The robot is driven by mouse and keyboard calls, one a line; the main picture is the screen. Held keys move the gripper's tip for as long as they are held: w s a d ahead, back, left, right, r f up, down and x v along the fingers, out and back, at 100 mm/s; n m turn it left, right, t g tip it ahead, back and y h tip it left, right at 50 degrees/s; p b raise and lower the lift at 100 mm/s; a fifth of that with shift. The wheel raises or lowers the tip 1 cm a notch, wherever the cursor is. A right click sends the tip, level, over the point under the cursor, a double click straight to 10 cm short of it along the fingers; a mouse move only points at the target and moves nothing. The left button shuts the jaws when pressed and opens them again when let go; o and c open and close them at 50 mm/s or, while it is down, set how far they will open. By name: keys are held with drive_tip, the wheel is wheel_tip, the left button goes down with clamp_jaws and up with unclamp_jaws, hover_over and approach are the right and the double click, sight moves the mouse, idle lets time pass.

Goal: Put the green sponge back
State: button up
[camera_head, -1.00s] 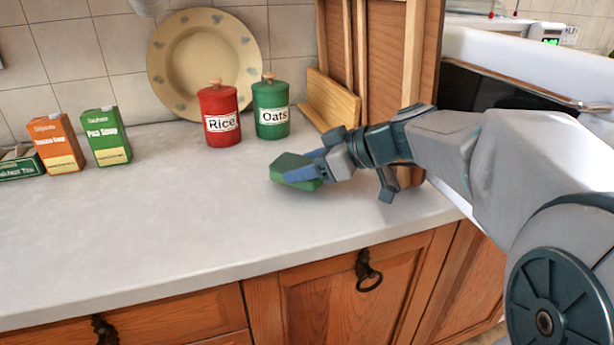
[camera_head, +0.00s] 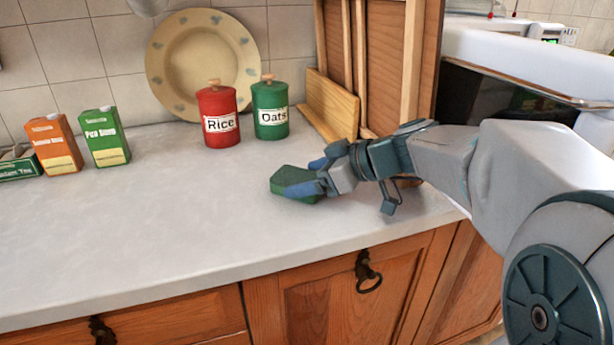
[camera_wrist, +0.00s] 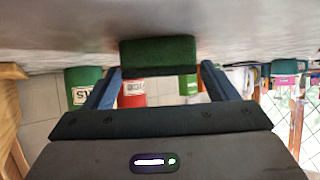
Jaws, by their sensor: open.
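The green sponge (camera_head: 285,181) lies on the light grey counter, in front of the canisters. In the wrist view the sponge (camera_wrist: 158,50) sits ahead of and between the fingertips, with a gap on each side. My gripper (camera_head: 311,176) is open and low over the counter, reaching in from the right. Its blue fingers are spread, one on the far side and one on the near side of the sponge. The near finger hides part of the sponge in the head view.
Behind stand a red Rice canister (camera_head: 218,117), a green Oats canister (camera_head: 270,110) and a leaning plate (camera_head: 190,60). Wooden boards (camera_head: 333,105) lean at the back right. Cartons (camera_head: 105,138) stand at the left. The counter (camera_head: 150,225) is clear at left and front.

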drive_tip(key=v, duration=0.6)
drive_tip(key=shift+s+d+r, duration=0.2)
drive_tip(key=shift+d, duration=0.1)
drive_tip(key=shift+s+d, duration=0.1)
